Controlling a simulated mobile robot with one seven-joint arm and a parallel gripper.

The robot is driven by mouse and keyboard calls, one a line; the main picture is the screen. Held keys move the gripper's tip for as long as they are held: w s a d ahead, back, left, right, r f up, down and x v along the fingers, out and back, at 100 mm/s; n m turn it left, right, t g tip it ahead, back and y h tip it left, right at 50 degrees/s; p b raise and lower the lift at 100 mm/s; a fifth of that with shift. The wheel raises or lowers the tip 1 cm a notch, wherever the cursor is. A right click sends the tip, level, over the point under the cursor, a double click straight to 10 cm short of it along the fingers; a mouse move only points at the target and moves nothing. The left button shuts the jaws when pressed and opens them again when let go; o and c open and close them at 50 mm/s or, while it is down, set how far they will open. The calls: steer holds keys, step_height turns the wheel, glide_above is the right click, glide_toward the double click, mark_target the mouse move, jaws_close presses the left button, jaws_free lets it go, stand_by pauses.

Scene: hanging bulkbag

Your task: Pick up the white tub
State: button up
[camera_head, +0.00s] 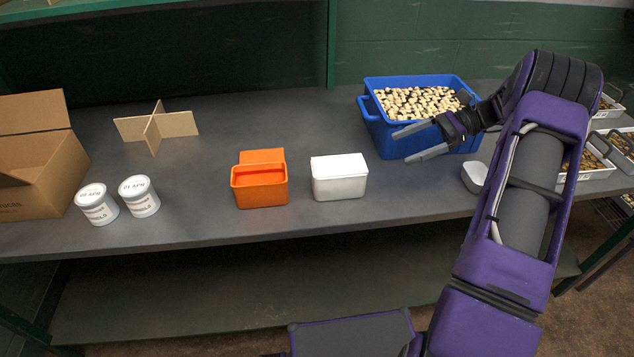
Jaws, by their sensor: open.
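The white tub (339,182) is a small rectangular box with a flat white top that looks closed. It stands upright on the grey table near its front edge, just right of the orange tub. My gripper (405,145) is open and empty, with its two grey fingers pointing left. It shows in front of the blue crate, above and to the right of the white tub and apart from it. Nothing hides the white tub from this view.
An orange tub (260,188) stands close left of the white tub. A blue crate (400,147) full of small pale pieces is behind my gripper. Two round white canisters (139,196), a cardboard box (40,180) and a wooden divider (155,127) are at left. A small white bowl (474,177) is at right.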

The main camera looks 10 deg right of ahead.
mark_target(364, 162)
steer(key=x, duration=1.2)
steer(key=shift+a+r, duration=0.1)
steer(key=shift+a, duration=0.2)
steer(key=x, duration=0.5)
steer(key=shift+a+r, duration=0.1)
steer(key=shift+a, duration=0.05)
steer(key=c, duration=1.3)
